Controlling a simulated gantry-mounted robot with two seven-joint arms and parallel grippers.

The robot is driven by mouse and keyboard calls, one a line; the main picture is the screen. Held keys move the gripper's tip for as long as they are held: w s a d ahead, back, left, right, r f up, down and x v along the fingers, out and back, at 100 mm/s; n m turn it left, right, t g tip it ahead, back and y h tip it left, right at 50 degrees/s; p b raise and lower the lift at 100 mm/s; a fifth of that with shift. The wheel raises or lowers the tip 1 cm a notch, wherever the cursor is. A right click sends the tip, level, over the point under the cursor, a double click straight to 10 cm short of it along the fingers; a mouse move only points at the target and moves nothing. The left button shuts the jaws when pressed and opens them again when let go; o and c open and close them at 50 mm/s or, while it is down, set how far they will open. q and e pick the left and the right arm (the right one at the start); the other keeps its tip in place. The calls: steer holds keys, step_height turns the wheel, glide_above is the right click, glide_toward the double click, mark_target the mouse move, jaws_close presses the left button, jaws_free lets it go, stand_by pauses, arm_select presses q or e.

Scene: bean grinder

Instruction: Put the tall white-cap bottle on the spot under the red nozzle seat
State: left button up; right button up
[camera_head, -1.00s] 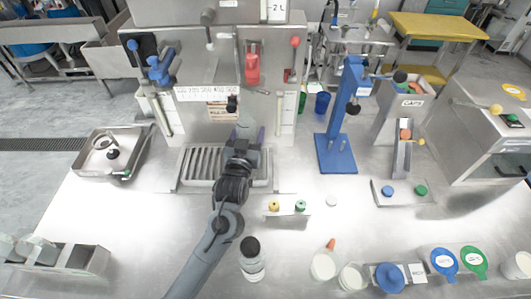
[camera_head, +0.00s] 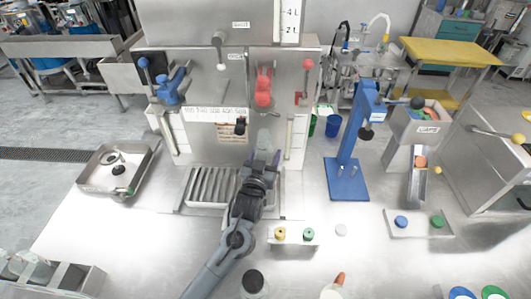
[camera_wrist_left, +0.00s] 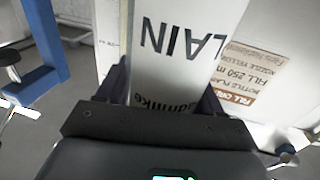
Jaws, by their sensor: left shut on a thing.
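My left gripper (camera_head: 262,160) is shut on a pale, tall bottle (camera_head: 264,140), held in front of the machine below the red nozzle seat (camera_head: 263,88). In the left wrist view the bottle's white label (camera_wrist_left: 187,45) stands between the gripper fingers, its lettering inverted. The bottle's cap cannot be made out and its base is hidden by my gripper, so I cannot tell whether it touches the slatted grate (camera_head: 208,186) below. My right gripper is not in view.
A blue lever stand (camera_head: 345,150) is to the right of the grate. A small block with yellow and green knobs (camera_head: 293,239) sits in front. A black-capped bottle (camera_head: 253,283) is at the bottom edge. A metal tray (camera_head: 100,185) stands at left.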

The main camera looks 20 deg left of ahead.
arm_select(q)
steer(key=shift+f, duration=0.15)
steer(key=o, duration=1)
steer(key=shift+s+d+r+p, duration=0.1)
steer(key=shift+s+d+p, duration=0.1)
steer(key=shift+s, duration=1.2)
steer(key=shift+s+d+r+p, duration=0.1)
steer(key=shift+s+p, duration=0.1)
steer(key=shift+s, duration=1.15)
